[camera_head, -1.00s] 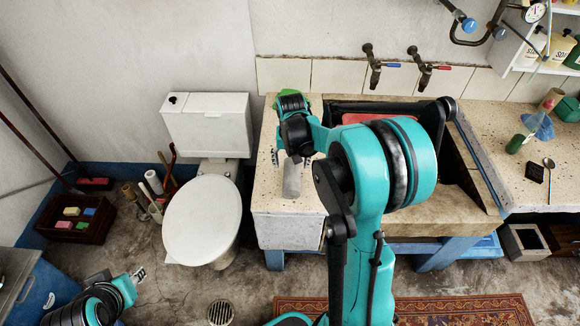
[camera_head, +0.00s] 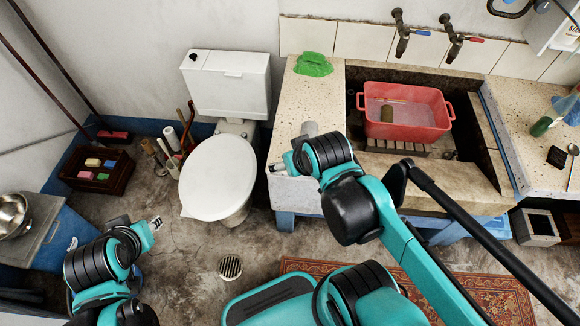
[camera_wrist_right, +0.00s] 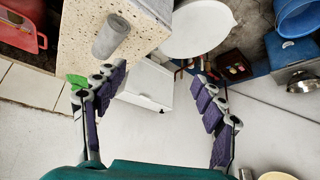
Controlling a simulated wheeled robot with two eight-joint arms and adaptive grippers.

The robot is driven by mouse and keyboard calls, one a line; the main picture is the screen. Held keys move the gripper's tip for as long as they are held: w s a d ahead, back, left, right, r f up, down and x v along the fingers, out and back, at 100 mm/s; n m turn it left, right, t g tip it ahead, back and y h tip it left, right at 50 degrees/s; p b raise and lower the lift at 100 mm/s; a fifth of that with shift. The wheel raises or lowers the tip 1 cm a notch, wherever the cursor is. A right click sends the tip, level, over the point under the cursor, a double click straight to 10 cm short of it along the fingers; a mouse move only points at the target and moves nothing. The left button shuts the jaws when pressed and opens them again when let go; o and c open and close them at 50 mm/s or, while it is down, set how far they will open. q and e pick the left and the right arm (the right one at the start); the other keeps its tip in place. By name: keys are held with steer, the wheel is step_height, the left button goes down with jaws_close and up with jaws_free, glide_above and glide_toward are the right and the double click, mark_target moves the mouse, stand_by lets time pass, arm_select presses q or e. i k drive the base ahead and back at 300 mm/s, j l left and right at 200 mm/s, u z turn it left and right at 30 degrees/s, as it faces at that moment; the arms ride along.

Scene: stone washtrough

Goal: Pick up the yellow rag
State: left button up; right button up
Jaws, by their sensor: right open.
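I see no cloth that is clearly a yellow rag. A small yellow block (camera_head: 93,162) lies in a dark crate (camera_head: 122,180) on the floor at the left, beside pink and green ones; I cannot tell whether they are cloth or sponge. A crumpled green cloth (camera_head: 313,65) lies on the stone counter's back left; its edge shows in the wrist view (camera_wrist_right: 77,82). My right gripper (camera_head: 274,168) is at the counter's front left edge; in the wrist view it is open and empty (camera_wrist_right: 155,85). My left gripper (camera_head: 155,222) hangs at lower left, its fingers too small to read.
A grey cylinder (camera_head: 309,130) stands on the counter close to my right gripper. A red tub (camera_head: 448,105) sits in the trough under two taps. The toilet (camera_head: 218,180) is left of the counter. A steel bowl (camera_head: 12,213) is at far left.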

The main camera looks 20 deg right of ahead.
mark_target(387, 112)
steer(key=z, duration=1.75)
